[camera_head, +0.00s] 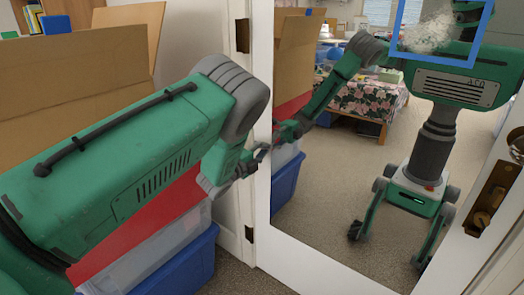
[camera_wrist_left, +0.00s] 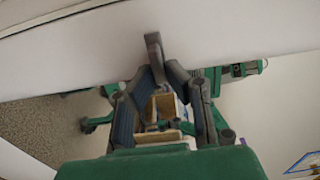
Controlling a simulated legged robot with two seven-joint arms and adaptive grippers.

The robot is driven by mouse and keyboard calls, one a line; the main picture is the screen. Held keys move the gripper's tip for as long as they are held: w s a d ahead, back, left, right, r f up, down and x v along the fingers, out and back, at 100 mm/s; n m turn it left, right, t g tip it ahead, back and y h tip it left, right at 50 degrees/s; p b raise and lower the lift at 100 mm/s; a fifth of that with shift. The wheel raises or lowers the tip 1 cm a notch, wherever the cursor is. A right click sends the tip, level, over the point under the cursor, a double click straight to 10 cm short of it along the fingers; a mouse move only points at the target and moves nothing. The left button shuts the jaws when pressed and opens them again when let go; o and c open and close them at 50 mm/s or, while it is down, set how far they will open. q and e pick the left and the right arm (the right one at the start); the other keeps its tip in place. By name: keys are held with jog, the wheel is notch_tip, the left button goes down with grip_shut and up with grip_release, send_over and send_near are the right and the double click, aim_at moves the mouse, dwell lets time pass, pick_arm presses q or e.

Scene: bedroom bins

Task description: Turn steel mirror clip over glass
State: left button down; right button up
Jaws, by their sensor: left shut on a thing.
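The mirror glass (camera_head: 338,190) fills a white framed door and shows a reflection of my green body and arm. My left gripper (camera_head: 256,158) is at the left edge of the glass, on the white frame. It is shut on the small grey steel mirror clip, which shows as an upright grey piece (camera_wrist_left: 153,48) between the fingertips (camera_wrist_left: 164,76) in the left wrist view. In the head view the clip is too small to tell its angle.
Brass hinges (camera_head: 243,35) sit along the door's left side, and a brass lock (camera_head: 490,197) is at the right. A cardboard box (camera_head: 60,85) and clear and blue bins (camera_head: 185,268) stand at the left beneath my arm. Carpet (camera_head: 238,278) shows below.

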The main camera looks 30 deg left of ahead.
pick_arm(q)
jog(key=shift+s+d+f, duration=0.1)
jog(key=shift+d+f, duration=0.25)
jog(key=c, duration=1.6)
grip_release()
jog(key=shift+c, duration=0.2)
jog(key=shift+r, duration=0.1)
jog(key=shift+r, duration=0.1)
jog(key=s+a, duration=0.1)
jog(key=s, duration=1)
jog(key=shift+s, duration=0.35)
